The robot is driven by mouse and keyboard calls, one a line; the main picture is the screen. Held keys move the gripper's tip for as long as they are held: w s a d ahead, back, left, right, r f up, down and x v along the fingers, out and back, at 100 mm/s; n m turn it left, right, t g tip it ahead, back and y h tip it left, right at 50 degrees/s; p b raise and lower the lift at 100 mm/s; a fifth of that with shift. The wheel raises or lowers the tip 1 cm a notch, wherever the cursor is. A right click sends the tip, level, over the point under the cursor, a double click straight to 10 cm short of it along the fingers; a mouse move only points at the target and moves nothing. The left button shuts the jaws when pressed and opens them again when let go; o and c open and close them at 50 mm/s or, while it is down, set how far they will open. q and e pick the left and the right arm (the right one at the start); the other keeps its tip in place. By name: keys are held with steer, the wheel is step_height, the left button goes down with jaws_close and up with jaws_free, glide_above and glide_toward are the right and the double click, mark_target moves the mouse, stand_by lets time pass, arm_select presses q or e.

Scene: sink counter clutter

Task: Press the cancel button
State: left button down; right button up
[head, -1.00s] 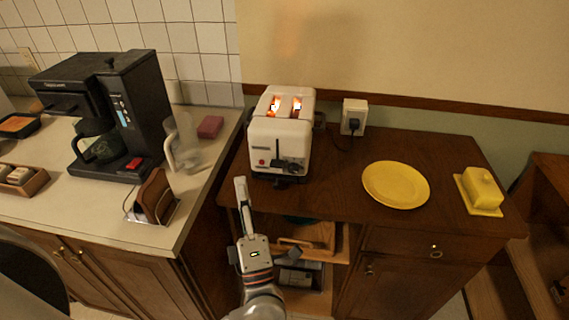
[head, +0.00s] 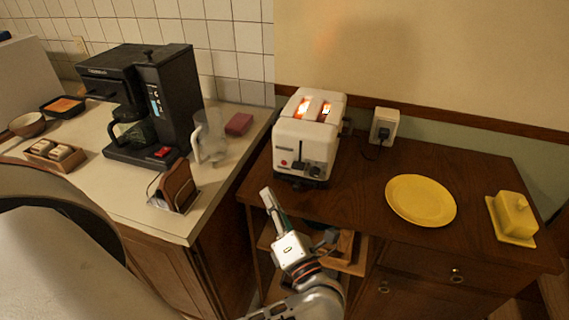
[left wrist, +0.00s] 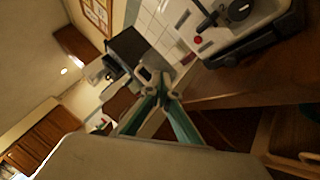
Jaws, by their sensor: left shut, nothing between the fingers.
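A white toaster (head: 309,132) stands on the brown wooden cabinet, with both slots glowing orange. On its front is a small red button (head: 284,163), left of a dark lever and knob. The red button also shows in the left wrist view (left wrist: 198,40), near the top. My left gripper (head: 266,191) is shut and empty, in front of the toaster and below and left of the button in the head view, apart from it. Its fingers (left wrist: 153,78) show in the left wrist view, left of the toaster. My right gripper is not in view.
A yellow plate (head: 421,201) and a yellow butter dish (head: 514,217) stand right of the toaster. On the left counter are a black coffee maker (head: 173,100), a glass jug (head: 209,139) and a toast rack (head: 178,188). An open shelf lies below the cabinet top.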

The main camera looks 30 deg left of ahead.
mark_target(284, 163)
arm_select(q)
steer(key=w, duration=0.2)
steer(key=w+a+b, duration=0.1)
steer(key=w, duration=0.1)
steer(key=w+b, duration=0.1)
steer(key=w, duration=0.1)
steer(key=shift+w+a, duration=0.25)
steer(key=shift+a, duration=0.05)
steer(key=shift+w+a+b, duration=0.25)
steer(key=shift+w+b, duration=0.15)
steer(key=shift+w, duration=0.55)
steer(key=shift+w, duration=0.15)
stand_by(0.4)
steer(key=shift+w, duration=0.3)
steer(key=shift+w+a+b, duration=0.15)
steer(key=shift+w+b, duration=0.15)
stand_by(0.6)
steer(key=shift+s, duration=0.15)
steer(key=shift+s+d+p, duration=0.2)
steer(key=shift+s+p, duration=0.15)
steer(key=shift+s, duration=0.25)
